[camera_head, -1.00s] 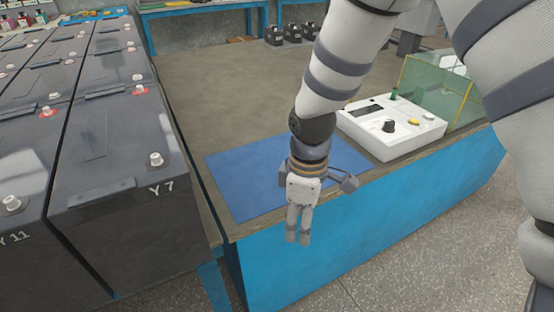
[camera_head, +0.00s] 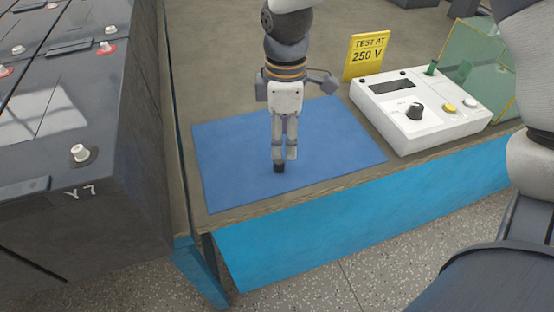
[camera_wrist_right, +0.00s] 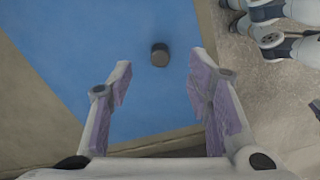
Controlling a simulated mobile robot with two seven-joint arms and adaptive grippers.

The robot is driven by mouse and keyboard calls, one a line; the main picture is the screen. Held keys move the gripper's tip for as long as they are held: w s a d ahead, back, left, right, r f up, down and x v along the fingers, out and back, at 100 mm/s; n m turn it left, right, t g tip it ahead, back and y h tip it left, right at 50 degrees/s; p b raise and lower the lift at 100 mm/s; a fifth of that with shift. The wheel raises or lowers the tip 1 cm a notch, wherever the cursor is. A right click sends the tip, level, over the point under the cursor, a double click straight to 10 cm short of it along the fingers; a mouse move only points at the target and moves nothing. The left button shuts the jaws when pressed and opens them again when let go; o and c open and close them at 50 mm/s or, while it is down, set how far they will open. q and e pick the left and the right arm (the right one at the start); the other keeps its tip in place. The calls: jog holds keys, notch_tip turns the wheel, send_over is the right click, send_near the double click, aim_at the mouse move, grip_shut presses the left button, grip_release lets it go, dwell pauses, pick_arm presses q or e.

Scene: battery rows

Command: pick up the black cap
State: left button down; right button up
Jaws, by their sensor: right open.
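The black cap (camera_wrist_right: 160,54) is a small dark round piece on the blue mat (camera_wrist_right: 112,60). In the wrist view it lies between the lines of the two fingers and beyond their tips, untouched. In the head view the cap (camera_head: 279,168) shows just below my right gripper's fingertips, partly hidden by them. My right gripper (camera_head: 284,158) points down over the blue mat (camera_head: 340,150). In the wrist view my right gripper (camera_wrist_right: 162,85) is open, its purple-grey pads apart with nothing between them. My left gripper is not in view.
A white tester box (camera_head: 425,120) with a dark knob stands right of the mat. Behind it are a yellow "TEST AT 250 V" sign (camera_head: 365,57) and a greenish clear screen (camera_head: 480,62). Large dark batteries (camera_head: 110,170) stand close on the left. The mat is otherwise clear.

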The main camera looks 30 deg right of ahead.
aim_at(279, 165)
jog(key=f, duration=0.7)
jog(key=shift+w+a+b, duration=0.2)
jog(key=shift+a+b, duration=0.15)
jog(key=shift+r, duration=0.1)
jog(key=shift+c, duration=0.3)
jog(key=c, duration=0.8)
